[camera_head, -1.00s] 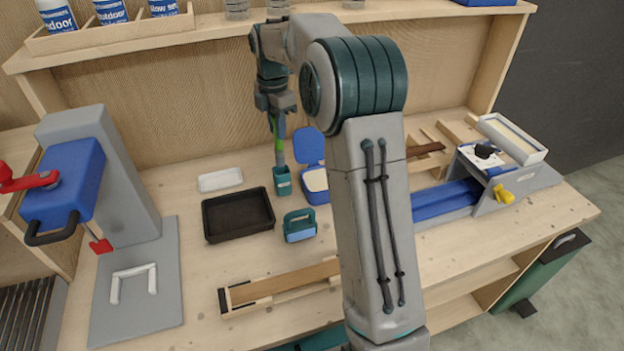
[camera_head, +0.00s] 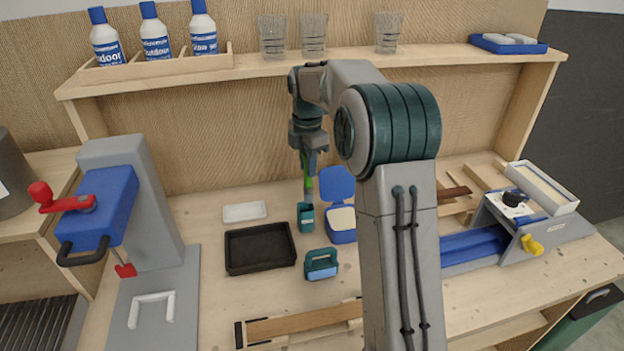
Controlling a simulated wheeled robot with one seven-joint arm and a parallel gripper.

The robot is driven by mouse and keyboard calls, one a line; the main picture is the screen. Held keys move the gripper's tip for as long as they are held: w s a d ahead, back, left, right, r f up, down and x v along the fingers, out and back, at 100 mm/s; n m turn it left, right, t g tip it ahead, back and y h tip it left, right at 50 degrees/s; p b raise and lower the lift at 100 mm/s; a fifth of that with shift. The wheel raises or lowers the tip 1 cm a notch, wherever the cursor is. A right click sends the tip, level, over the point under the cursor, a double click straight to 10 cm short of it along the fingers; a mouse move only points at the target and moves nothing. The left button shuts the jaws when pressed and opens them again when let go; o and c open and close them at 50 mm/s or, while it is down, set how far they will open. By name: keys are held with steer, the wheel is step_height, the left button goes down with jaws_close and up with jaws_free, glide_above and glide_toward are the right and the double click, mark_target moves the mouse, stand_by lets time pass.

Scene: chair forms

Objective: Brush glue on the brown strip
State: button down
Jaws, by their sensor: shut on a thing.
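My gripper (camera_head: 309,160) is shut on a green-handled brush (camera_head: 308,184) and holds it upright over the back of the bench. The brush's lower end meets the mouth of a small teal pot (camera_head: 306,222); its bristles are hidden, so I cannot tell how deep they are. A brown strip (camera_head: 290,325) lies in a pale wooden holder with dark ends at the front of the bench. My arm hides its right part. A darker brown strip (camera_head: 453,193) lies at the back right.
A black tray (camera_head: 261,271) lies left of the pot, with a white dish (camera_head: 244,211) behind. A blue open-lidded box (camera_head: 341,236) and a teal handled block (camera_head: 321,264) stand close by. A blue press (camera_head: 96,209) stands left. Bottles (camera_head: 156,36) and glasses fill the shelf.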

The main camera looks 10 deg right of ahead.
steer(key=s+d+r+p, duration=0.2)
steer(key=s+d+p, duration=0.2)
steer(key=d+p, duration=0.4)
step_height(320, 180, down, 6)
steer(key=d+b, duration=0.1)
steer(key=b, duration=0.3)
steer(key=shift+b, duration=0.4)
steer(key=shift+d+f+b, duration=0.1)
steer(key=shift+f+b, duration=0.35)
steer(key=shift+f, duration=0.2)
stand_by(1.5)
step_height(320, 180, up, 7)
steer(key=p, duration=0.4)
steer(key=shift+p, duration=0.3)
steer(key=shift+w, duration=0.1)
stand_by(0.7)
